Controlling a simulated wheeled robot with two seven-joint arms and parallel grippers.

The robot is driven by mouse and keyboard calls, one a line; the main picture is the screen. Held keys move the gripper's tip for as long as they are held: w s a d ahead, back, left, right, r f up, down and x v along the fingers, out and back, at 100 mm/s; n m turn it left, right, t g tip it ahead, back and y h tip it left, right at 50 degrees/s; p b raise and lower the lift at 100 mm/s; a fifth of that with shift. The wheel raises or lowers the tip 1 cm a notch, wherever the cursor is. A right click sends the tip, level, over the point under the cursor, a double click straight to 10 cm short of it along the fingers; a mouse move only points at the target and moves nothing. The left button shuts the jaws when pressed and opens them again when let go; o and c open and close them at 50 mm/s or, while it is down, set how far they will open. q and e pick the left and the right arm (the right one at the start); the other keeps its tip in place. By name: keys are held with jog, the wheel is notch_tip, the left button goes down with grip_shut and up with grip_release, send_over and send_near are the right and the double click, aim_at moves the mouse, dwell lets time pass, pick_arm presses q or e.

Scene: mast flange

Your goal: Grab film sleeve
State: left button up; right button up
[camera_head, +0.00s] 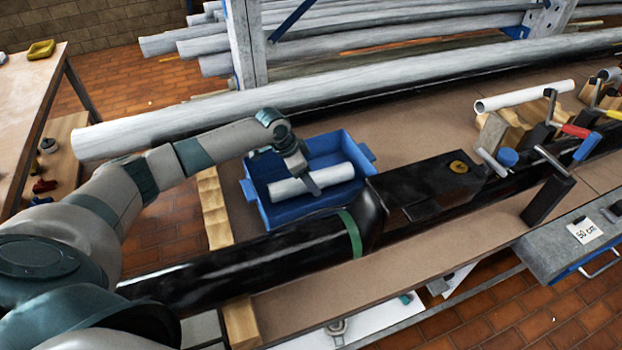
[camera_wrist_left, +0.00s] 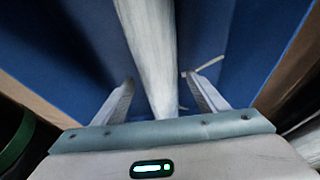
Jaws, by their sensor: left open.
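A white cylindrical roll, seemingly the film sleeve (camera_head: 335,176), lies in a blue tray (camera_head: 300,212) on the bench. My left gripper (camera_head: 314,188) reaches down into the tray over the roll. In the left wrist view the left gripper (camera_wrist_left: 160,80) is open, with one finger on each side of the roll (camera_wrist_left: 150,40). The fingers are apart from the roll's sides, with gaps showing. A thin pale strip (camera_wrist_left: 208,65) shows near the right finger. My right gripper is not in view.
A black mast (camera_head: 240,255) with a green band (camera_head: 350,233) lies in front of the tray. A long grey pole (camera_head: 350,85) runs behind it. Clamps and a white tube (camera_head: 525,95) on wooden blocks stand at the right. Bare bench (camera_head: 430,120) lies behind the mast.

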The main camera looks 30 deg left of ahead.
pick_arm(q)
jog(key=shift+x, duration=1.1)
jog(key=c, duration=1.1)
